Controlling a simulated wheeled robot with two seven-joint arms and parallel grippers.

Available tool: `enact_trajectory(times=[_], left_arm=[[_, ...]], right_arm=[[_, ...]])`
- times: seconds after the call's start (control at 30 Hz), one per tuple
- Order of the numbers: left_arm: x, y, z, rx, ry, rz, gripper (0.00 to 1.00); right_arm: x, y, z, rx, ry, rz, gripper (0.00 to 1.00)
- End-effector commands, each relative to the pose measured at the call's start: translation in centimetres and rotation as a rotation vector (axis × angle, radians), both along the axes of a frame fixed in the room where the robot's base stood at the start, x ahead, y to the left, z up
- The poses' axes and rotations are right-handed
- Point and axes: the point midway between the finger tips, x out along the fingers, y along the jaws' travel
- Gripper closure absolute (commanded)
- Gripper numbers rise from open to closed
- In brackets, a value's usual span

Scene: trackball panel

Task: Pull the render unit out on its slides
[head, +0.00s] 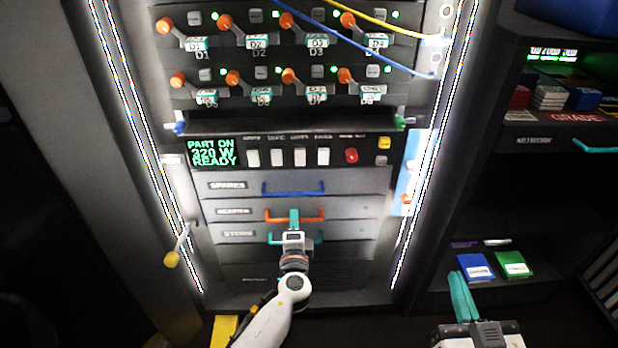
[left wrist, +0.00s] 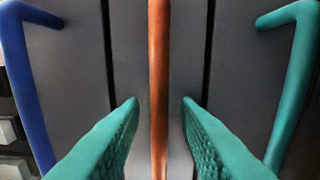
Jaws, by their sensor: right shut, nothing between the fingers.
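A rack front holds three stacked grey drawers: the top with a blue handle (head: 292,191), the middle with an orange handle (head: 315,214), the lowest with a teal handle (head: 317,238). The top label seems to read "SPARES"; the lower two are blurred, so I cannot tell which is the render unit. My left gripper (head: 294,219) is at the orange handle. In the left wrist view, its teal fingers (left wrist: 160,115) are open, one on each side of the orange bar (left wrist: 158,60), with gaps visible. My right gripper (head: 463,297) is shut and empty at the lower right, away from the drawers.
Above the drawers are a display (head: 213,152) reading "READY", white switches and a red button (head: 351,156). Higher up are orange knobs and hanging blue and yellow cables (head: 385,23). A yellow-ended lever (head: 173,258) sticks out left. A shelf at right holds blue (head: 475,267) and green (head: 512,264) boxes.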

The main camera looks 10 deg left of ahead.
Motion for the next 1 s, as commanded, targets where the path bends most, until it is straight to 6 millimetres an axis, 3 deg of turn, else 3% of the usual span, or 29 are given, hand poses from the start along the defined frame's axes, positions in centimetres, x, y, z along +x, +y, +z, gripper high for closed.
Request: enact_trajectory(times=[0.1,0.3,0.53,1.0], left_arm=[[0.0,0.0,0.0,0.000,0.000,0.000,0.71],[0.0,0.0,0.0,0.000,0.000,0.000,1.00],[-0.3,-0.1,0.0,0.000,0.000,0.000,1.00],[-3.0,-0.9,-0.1,0.000,0.001,-0.001,1.00]], right_arm=[[0.0,0.0,0.0,0.000,0.000,0.000,1.00],[0.0,0.0,0.0,0.000,0.001,0.000,1.00],[0.0,0.0,0.0,-0.001,0.003,0.000,1.00],[0.0,-0.2,-1.0,-0.018,0.072,-0.004,1.00]])
